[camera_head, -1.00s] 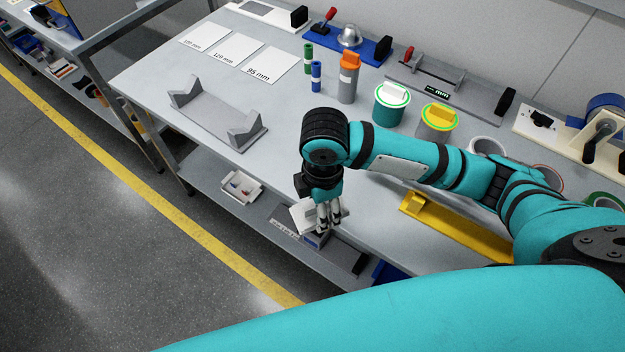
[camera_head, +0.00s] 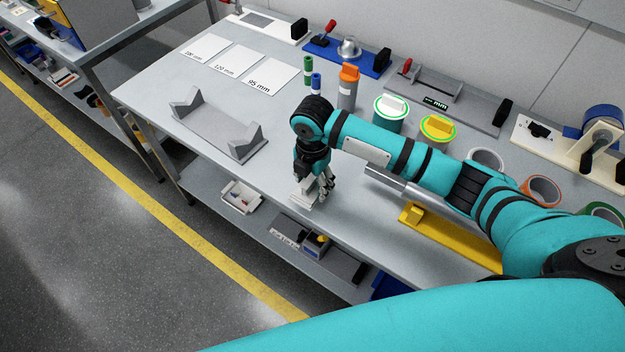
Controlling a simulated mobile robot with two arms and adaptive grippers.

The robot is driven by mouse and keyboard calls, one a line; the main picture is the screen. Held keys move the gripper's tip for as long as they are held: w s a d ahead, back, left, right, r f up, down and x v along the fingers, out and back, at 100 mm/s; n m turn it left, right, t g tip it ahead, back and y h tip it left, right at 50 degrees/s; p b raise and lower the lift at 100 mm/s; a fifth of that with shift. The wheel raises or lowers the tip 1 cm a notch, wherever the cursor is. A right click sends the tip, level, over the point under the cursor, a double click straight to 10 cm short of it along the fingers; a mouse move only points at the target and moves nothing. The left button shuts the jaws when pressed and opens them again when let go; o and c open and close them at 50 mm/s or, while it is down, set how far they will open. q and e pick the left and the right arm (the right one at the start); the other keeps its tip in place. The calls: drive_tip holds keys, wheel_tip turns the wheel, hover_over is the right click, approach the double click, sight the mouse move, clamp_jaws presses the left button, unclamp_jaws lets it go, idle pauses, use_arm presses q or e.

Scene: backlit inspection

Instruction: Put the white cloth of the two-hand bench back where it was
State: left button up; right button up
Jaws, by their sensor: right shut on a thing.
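My right gripper (camera_head: 318,190) is in the middle of the view, pointing down over the front part of the grey bench top (camera_head: 260,185). It is shut on a small folded white cloth (camera_head: 304,196), partly hidden by the fingers. The cloth is close to the bench top near its front edge; I cannot tell whether it touches. My left gripper is not in view.
A grey V-block stand (camera_head: 218,133) is to the left of the gripper. A yellow holder (camera_head: 450,238) and a metal bar (camera_head: 385,182) are to the right. A white-lidded pot (camera_head: 390,112) and several cylinders stand behind. A lower shelf holds a small white tray (camera_head: 241,196).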

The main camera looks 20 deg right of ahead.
sight(312, 184)
drive_tip(key=shift+w+d, duration=0.25)
drive_tip(key=shift+w, duration=0.45)
drive_tip(key=shift+w+d+f, duration=0.1)
drive_tip(key=shift+w+f, duration=0.15)
drive_tip(key=shift+f, duration=0.05)
wheel_tip(312, 184, down, 2)
drive_tip(key=shift+f+p, duration=0.25)
drive_tip(key=shift+p, duration=0.3)
drive_tip(key=shift+f, duration=0.25)
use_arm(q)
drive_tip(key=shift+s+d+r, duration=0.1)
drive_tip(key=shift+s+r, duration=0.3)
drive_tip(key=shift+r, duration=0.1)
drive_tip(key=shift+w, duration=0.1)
use_arm(e)
drive_tip(key=shift+f, duration=0.2)
drive_tip(key=o, duration=1)
